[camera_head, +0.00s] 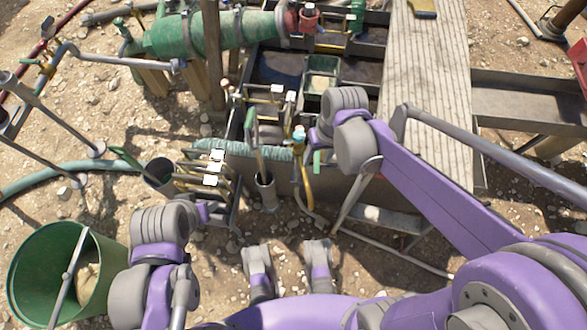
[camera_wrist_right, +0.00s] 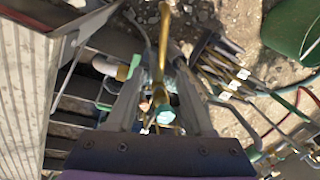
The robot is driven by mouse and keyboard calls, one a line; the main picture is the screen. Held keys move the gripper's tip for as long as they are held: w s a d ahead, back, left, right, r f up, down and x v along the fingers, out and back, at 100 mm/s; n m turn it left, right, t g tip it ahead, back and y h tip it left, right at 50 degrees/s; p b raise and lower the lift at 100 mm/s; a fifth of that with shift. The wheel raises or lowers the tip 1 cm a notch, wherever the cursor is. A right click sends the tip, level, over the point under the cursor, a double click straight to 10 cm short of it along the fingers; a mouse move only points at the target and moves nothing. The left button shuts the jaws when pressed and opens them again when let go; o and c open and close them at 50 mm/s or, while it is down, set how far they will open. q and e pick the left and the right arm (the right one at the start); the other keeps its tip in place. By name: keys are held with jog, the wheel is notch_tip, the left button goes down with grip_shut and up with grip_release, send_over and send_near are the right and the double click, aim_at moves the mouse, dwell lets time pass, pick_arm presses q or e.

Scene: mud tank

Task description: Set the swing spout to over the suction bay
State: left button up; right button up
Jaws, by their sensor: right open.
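A yellow spout-like pipe (camera_head: 306,180) with a pale blue knob (camera_head: 299,134) stands at the near side of the tank; I take it as the swing spout. Its length runs toward my side, past the near tank wall. In the right wrist view, the knob (camera_wrist_right: 165,115) lies between the spread fingers of my right gripper (camera_wrist_right: 158,85), and the yellow pipe (camera_wrist_right: 163,45) extends away. Whether a finger touches it I cannot tell. In the head view my right gripper (camera_head: 312,150) is partly hidden by its wrist. The tank has dark compartments (camera_head: 275,68); which is the suction bay is unclear.
A wooden plank walkway (camera_head: 425,90) covers the tank's right part. Several levers with white tags (camera_head: 214,167) stand left of the spout. A green bucket (camera_head: 40,265) is at lower left. A green cylinder (camera_head: 195,35) lies behind. Gravel ground surrounds the tank.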

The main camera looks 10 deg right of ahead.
aim_at(306, 177)
jog(key=f+b, duration=0.1)
jog(key=f, duration=0.3)
jog(key=a+f+b, duration=0.1)
jog(key=f, duration=0.2)
jog(key=a+f+b, duration=0.1)
jog(key=f, duration=0.3)
jog(key=shift+w+a+f, duration=0.1)
jog(key=shift+w+f, duration=0.1)
jog(key=shift+f, duration=0.15)
grip_shut()
dwell(1.0)
